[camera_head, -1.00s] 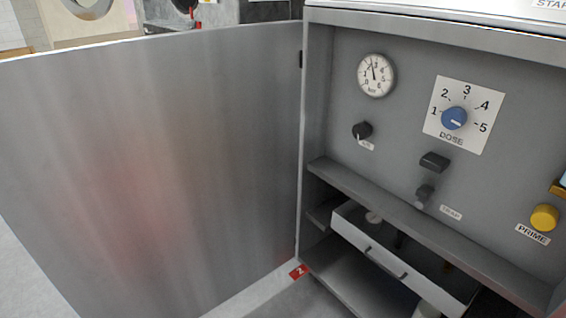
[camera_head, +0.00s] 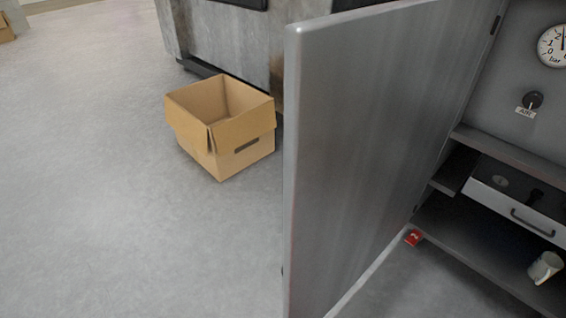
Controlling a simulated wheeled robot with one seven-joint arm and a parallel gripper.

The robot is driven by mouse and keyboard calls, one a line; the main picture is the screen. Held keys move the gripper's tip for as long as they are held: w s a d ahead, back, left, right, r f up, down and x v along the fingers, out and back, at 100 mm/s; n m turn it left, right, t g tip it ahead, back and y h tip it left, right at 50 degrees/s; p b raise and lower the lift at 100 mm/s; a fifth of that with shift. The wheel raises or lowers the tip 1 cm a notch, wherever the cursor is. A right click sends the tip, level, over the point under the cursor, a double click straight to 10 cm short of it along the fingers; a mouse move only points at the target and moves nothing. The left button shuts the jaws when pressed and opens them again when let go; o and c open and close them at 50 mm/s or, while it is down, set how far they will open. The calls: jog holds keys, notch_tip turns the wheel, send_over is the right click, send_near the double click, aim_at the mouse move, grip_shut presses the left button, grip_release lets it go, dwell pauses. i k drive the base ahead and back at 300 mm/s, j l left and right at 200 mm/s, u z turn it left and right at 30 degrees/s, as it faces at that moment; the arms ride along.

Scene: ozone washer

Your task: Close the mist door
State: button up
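A large grey metal door (camera_head: 380,150), which I take to be the mist door, stands wide open in the head view. Its hinge side meets the left side of the grey cabinet (camera_head: 515,75) at the right. Its free edge (camera_head: 290,170) is toward me, left of the picture's middle. Its lower free corner is cut off by the bottom of the picture. No label shows on it. My gripper is not in view, so its contact with the door cannot be seen.
A gauge (camera_head: 552,46) and black knob (camera_head: 533,100) are on the cabinet's panel. Below are a drawer (camera_head: 515,208) and a white mug (camera_head: 545,267). A red tag (camera_head: 414,237) lies by the hinge. An open cardboard box (camera_head: 222,128) stands left of the door.

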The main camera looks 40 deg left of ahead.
aim_at(374, 96)
jog(key=k+j, duration=0.15)
jog(key=j, duration=0.2)
jog(key=k+j, duration=0.1)
jog(key=j, duration=0.3)
jog(key=k+j, duration=0.15)
jog(key=j, duration=0.2)
jog(key=k+j, duration=0.1)
jog(key=j, duration=0.3)
jog(key=k+j, duration=0.15)
jog(key=j, duration=0.2)
jog(key=i, duration=0.15)
jog(key=k+j, duration=0.15)
jog(key=k, duration=0.4)
jog(key=j+z, duration=0.05)
